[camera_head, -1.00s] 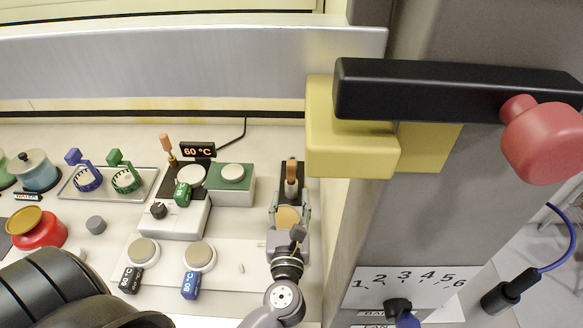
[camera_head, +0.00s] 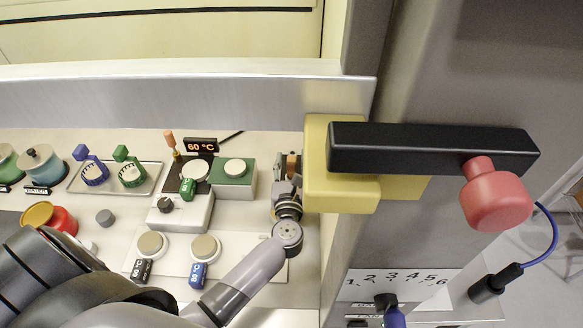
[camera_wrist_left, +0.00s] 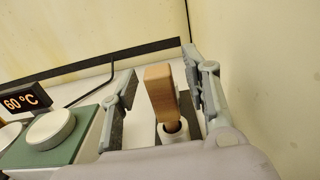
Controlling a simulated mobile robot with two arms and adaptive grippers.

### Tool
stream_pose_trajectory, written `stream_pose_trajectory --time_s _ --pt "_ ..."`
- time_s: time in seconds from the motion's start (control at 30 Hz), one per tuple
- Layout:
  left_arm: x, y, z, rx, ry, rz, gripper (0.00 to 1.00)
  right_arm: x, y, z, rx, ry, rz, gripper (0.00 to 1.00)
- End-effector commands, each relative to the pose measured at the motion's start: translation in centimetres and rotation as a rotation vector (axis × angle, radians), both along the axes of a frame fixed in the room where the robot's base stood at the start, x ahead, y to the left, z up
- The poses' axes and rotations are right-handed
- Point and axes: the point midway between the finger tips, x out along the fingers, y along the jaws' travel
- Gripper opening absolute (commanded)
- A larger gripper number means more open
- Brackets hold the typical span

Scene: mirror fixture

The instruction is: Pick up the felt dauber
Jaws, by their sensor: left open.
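What I take to be the felt dauber is a wooden-handled piece. Its brown block-shaped handle (camera_wrist_left: 160,88) stands upright in a pale round holder (camera_wrist_left: 174,134) in the left wrist view. Its lower end is hidden in the holder. In the head view only a bit of the handle (camera_head: 291,163) shows, beside the yellow block. My left gripper (camera_wrist_left: 161,80) is open, with one finger on each side of the handle and a gap visible on both sides. My right gripper is not in view.
A yellow block (camera_head: 340,190) with a black bar (camera_head: 430,148) and red knob (camera_head: 497,195) stands close to the right of the gripper. A green box (camera_head: 234,178) and a 60 °C display (camera_head: 200,145) are to the left. A wall (camera_wrist_left: 255,60) rises close on the right.

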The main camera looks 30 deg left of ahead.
Motion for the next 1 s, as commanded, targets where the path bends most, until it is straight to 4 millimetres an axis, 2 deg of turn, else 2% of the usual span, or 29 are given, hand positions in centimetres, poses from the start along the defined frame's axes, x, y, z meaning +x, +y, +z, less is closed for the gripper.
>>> stream_pose_trajectory --time_s 0.1,0.73,1.0 --pt "-0.03 -0.04 -0.04 0.0 0.0 0.0 0.43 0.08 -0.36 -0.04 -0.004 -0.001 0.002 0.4" --pt "-0.06 -0.06 -0.03 0.0 0.0 0.0 0.01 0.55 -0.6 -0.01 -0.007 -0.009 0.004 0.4" --pt "-0.05 -0.06 0.08 -0.001 0.0 0.0 0.0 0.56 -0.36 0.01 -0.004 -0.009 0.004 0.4"
